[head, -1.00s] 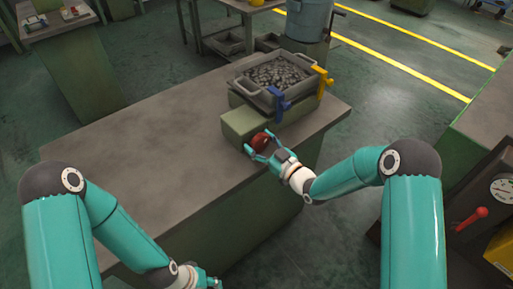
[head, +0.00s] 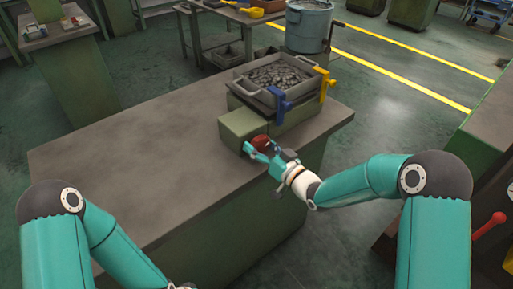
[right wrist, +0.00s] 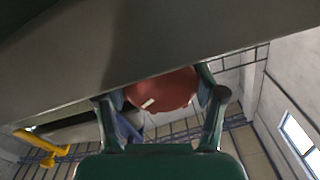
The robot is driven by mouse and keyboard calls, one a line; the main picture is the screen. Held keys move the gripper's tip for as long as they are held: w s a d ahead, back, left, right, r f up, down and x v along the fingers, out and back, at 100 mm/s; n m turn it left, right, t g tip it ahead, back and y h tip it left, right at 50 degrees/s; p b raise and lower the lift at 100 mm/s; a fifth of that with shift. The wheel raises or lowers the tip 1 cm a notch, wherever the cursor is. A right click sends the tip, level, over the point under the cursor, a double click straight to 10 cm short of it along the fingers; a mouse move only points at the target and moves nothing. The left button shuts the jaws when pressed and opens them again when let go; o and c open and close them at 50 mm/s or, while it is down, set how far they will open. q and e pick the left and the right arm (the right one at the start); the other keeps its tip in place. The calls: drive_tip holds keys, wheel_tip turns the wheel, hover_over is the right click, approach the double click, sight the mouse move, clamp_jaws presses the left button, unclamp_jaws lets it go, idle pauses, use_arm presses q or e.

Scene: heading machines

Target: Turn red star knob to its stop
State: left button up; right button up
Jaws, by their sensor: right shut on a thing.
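The red star knob (head: 260,142) sits on the front face of the green box (head: 239,124) on the bench. My right gripper (head: 262,149) is at the knob, with a finger on each side of it. In the right wrist view the knob (right wrist: 162,90) is between the two fingers (right wrist: 162,108), and a short pale mark shows on its face. The gripper hides part of the knob in the head view. My left arm comes in at the lower left, and its gripper is cut off by the bottom edge.
A tray of grey pieces (head: 281,74) stands on the box's machine, with a blue clamp (head: 278,101) and a yellow clamp (head: 325,86) at its side. The bench top (head: 130,165) to the left is clear. A red lever (head: 489,224) stands at the right.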

drive_tip(key=shift+s+f, duration=0.1)
drive_tip(key=shift+f, duration=0.25)
drive_tip(key=o, duration=0.9)
drive_tip(key=shift+c, duration=0.2)
drive_tip(key=shift+o, duration=1.2)
drive_tip(key=shift+r, duration=0.1)
drive_tip(key=shift+o, duration=0.3)
drive_tip(key=shift+r, duration=0.1)
drive_tip(key=shift+s+d, duration=0.1)
drive_tip(key=v, duration=1.1)
drive_tip(key=shift+s+d, duration=0.25)
drive_tip(key=shift+s, duration=0.05)
